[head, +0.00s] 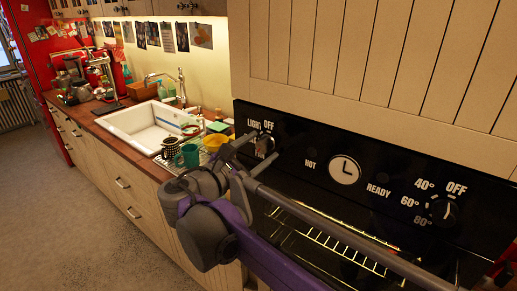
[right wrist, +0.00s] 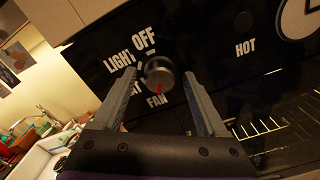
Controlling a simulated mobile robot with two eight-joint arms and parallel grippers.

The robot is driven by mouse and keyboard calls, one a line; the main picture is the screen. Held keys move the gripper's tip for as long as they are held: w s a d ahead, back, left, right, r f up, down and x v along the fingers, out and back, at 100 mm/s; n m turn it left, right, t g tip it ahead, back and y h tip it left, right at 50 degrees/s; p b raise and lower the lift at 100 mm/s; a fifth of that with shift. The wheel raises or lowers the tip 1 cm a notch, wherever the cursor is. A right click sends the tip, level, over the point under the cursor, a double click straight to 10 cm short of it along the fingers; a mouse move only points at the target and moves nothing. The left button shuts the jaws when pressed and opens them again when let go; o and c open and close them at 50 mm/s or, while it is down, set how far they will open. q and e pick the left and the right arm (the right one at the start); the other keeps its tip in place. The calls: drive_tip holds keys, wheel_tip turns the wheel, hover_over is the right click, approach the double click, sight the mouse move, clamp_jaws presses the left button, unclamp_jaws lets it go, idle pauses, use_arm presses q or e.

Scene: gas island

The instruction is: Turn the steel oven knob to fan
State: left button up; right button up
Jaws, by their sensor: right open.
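The steel oven knob (right wrist: 158,70) is on the black oven panel, with OFF and LIGHT above it and FAN below. Its red pointer points down at the FAN label (right wrist: 156,101) in the right wrist view. My right gripper (right wrist: 160,77) is open, with one finger on each side of the knob; I cannot tell whether either finger touches it. In the head view my right gripper (head: 258,152) is at the panel's left end and partly covers the knob. My left gripper is not in view.
A clock (head: 345,170) and a temperature knob (head: 443,209) are farther right on the panel. The oven handle bar (head: 340,232) runs below it. Mugs (head: 187,156) and a white sink (head: 150,124) are on the counter to the left. The floor at left is clear.

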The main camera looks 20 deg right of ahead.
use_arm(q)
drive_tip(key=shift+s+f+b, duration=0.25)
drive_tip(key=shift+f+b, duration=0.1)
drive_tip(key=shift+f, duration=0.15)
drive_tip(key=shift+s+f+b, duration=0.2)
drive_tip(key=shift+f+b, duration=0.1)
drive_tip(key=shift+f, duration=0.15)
use_arm(e)
drive_tip(key=v, duration=1.1)
drive_tip(key=shift+d, duration=0.1)
